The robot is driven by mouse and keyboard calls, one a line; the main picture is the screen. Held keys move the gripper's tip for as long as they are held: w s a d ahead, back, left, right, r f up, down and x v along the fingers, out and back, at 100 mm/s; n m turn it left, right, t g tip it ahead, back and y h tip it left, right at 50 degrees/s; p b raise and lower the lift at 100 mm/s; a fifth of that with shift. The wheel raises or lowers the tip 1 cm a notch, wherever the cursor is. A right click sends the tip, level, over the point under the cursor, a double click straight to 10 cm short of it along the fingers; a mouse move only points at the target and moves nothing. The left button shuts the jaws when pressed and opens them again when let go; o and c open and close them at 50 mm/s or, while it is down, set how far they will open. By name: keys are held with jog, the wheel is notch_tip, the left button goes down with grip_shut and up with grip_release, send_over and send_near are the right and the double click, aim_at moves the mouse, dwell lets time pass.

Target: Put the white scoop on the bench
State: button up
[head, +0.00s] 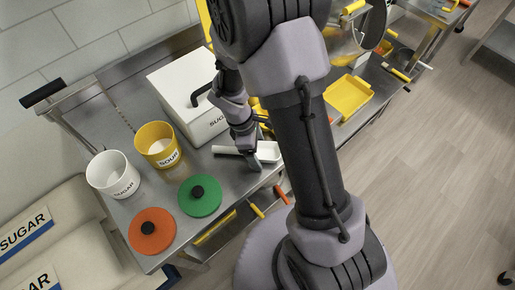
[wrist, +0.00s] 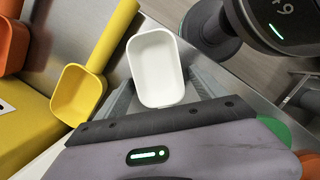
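The white scoop (head: 265,153) is at my gripper (head: 249,150), near the front edge of the metal bench (head: 184,236). Its handle points left and its bowl right in the head view. In the wrist view the scoop's open bowl (wrist: 157,66) faces the camera, with grey finger parts converging on both sides behind it. My gripper appears shut on the handle; the fingertips and the gripped part are hidden. I cannot tell whether the scoop touches the bench top.
A white sugar box (head: 186,95), yellow cup (head: 161,143), white sugar cup (head: 113,174), green lid (head: 200,195) and orange lid (head: 152,231) stand on the bench. A yellow scoop (wrist: 78,92) is beside the white one. A yellow tray (head: 348,97) lies to the right.

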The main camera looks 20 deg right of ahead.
jog(key=a+r+m+t+p, duration=0.1)
jog(key=a+r+p, duration=0.15)
jog(key=r, duration=0.65)
jog(key=a+r+m+p, duration=0.1)
jog(key=r+m+p, duration=0.15)
jog(key=r, duration=0.55)
jog(key=s+a+r+m+t+y, duration=0.1)
jog(key=s+r+m+t+y, duration=0.1)
jog(key=s+r+m, duration=0.4)
jog(key=s+a+r+m+t+y, duration=0.2)
jog(key=s+r+m+t, duration=0.2)
jog(key=r+m, duration=0.3)
notch_tip(320, 180, up, 3)
jog(key=shift+s+r+y, duration=0.15)
jog(key=shift+s+y, duration=0.15)
jog(key=shift+s, duration=0.6)
jog(key=shift+m, duration=0.25)
notch_tip(320, 180, down, 10)
jog(key=b, duration=0.9)
jog(key=shift+r+b, duration=0.2)
jog(key=shift+b, duration=0.15)
